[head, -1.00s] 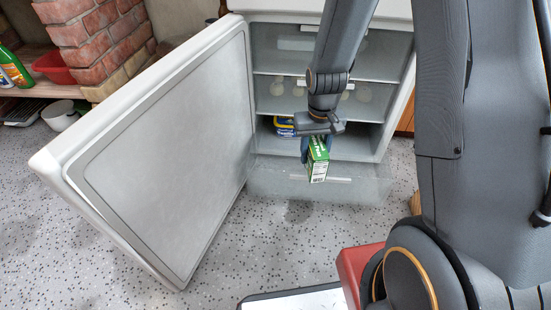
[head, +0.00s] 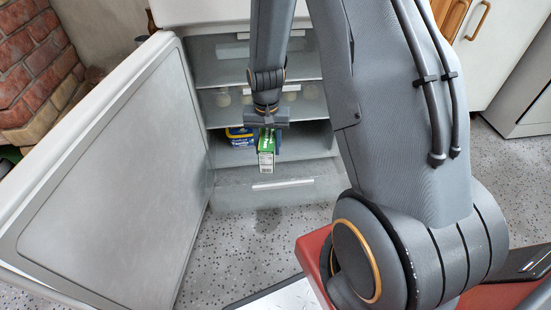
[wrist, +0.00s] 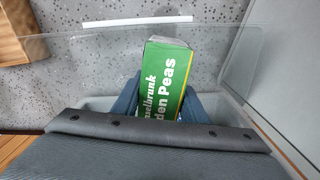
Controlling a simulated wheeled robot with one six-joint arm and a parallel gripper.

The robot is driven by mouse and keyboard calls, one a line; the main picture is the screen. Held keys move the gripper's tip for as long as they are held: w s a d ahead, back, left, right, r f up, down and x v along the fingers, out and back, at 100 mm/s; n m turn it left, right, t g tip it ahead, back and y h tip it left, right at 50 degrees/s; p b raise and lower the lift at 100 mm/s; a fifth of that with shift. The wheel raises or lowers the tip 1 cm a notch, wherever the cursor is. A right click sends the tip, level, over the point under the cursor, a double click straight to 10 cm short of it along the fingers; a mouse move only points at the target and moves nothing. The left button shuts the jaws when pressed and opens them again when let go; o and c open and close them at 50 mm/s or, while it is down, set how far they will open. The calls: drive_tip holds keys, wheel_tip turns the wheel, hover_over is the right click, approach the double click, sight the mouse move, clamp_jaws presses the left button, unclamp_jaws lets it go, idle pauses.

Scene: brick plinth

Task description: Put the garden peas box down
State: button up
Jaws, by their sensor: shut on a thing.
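The garden peas box (head: 267,152) is green with a white end and hangs below my gripper (head: 268,138) in the head view. My gripper is shut on it. In the wrist view the garden peas box (wrist: 165,80) shows its lettering between the blue fingers of my gripper (wrist: 160,102). The box is in front of the open fridge (head: 204,115), at about the height of its lower shelf. I cannot tell whether the box touches anything beneath it.
A blue and yellow tub (head: 240,136) stands on the lower shelf, left of the box. A clear drawer (head: 240,195) is below. The open door (head: 105,175) closes off the left side. Several pale round things (head: 222,97) sit on the shelf above.

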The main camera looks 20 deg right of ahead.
drive_tip(key=w+d+f+m, duration=0.4)
drive_tip(key=d+m, duration=0.4)
drive_tip(key=m+p, duration=0.1)
drive_tip(key=m, duration=0.7)
hover_over(299, 167)
wheel_tip(299, 167, down, 4)
wheel_tip(299, 167, down, 10)
drive_tip(key=b, duration=0.3)
drive_tip(key=shift+d+r+b, duration=0.1)
drive_tip(key=shift+r+b, duration=0.05)
drive_tip(key=shift+b, duration=0.25)
drive_tip(key=o, duration=1.4)
drive_tip(key=shift+c, duration=0.2)
